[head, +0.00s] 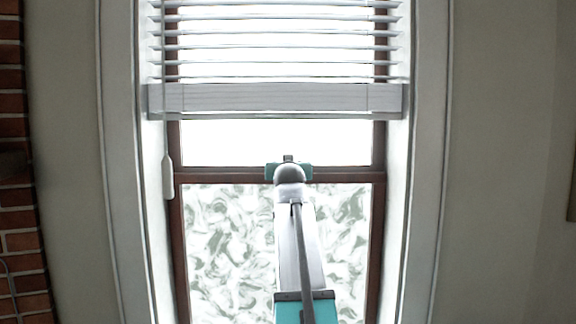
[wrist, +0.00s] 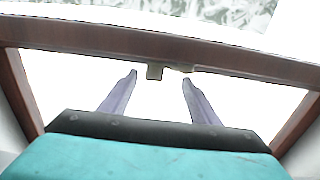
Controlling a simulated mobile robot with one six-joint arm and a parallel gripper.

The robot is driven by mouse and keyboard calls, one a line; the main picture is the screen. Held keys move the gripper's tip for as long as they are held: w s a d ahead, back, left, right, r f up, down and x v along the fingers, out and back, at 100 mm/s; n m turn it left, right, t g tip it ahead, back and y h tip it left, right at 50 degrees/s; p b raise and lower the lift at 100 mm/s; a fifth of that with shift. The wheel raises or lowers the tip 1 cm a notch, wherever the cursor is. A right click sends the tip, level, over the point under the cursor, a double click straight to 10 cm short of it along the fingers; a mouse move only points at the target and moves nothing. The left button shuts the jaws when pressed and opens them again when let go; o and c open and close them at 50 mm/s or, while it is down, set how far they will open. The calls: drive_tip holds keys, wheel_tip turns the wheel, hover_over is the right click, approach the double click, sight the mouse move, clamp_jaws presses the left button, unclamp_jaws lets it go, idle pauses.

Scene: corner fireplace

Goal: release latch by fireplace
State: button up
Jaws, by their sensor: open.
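The window latch (wrist: 155,71) is a small dull brass-grey piece on the edge of the brown sash rail (wrist: 230,65) in the wrist view. My gripper (wrist: 159,78) is open, its two purple-grey fingers spread on either side of the latch. The fingertips are close to the rail; I cannot tell whether they touch it. In the head view my gripper (head: 289,170) is at the middle of the sash rail (head: 230,176), and my wrist hides the fingers and most or all of the latch there.
White blinds (head: 275,98) hang over the upper window, with a pale wand (head: 168,178) at the left. Patterned glass (head: 235,240) fills the lower sash. Brown side frames and white trim bound the window. A brick fireplace edge (head: 20,200) stands at far left.

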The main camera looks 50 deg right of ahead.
drive_tip(key=c, duration=1.1)
drive_tip(key=shift+o, duration=0.2)
